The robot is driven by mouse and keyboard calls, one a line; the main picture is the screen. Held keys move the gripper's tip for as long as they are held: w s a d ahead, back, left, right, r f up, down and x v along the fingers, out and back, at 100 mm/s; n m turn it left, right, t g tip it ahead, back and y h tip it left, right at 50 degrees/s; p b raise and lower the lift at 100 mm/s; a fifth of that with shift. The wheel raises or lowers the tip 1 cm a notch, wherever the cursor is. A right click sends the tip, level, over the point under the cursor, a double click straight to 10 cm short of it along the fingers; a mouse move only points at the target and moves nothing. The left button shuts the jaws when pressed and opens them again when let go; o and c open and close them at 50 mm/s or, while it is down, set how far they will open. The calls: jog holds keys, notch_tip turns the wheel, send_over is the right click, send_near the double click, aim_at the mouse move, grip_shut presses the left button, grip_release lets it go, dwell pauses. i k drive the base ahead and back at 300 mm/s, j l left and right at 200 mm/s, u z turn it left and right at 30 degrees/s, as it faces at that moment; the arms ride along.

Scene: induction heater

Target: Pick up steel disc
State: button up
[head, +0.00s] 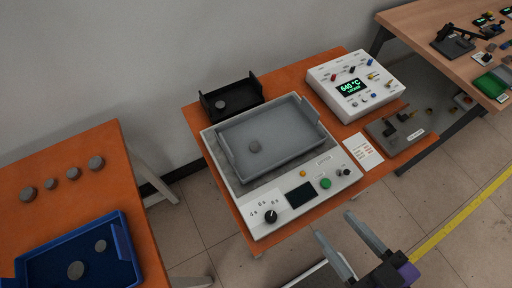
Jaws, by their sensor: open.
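Several grey discs are in view, and I cannot tell by looks which one is the steel disc. A row of several discs (73,173) stands on the left orange table. My gripper (333,224) is open and empty, in front of the heater's right front corner, apart from every disc.
The heater stands on an orange table (202,144). A white meter box (352,86) reading 640 °C, a paper card (363,152) and a grey fixture (400,130) are to its right. A wooden bench (420,17) with tools is at upper right. Floor separates the tables.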

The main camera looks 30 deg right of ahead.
aim_at(254, 146)
jog(key=j, duration=1.25)
jog(key=z, duration=0.05)
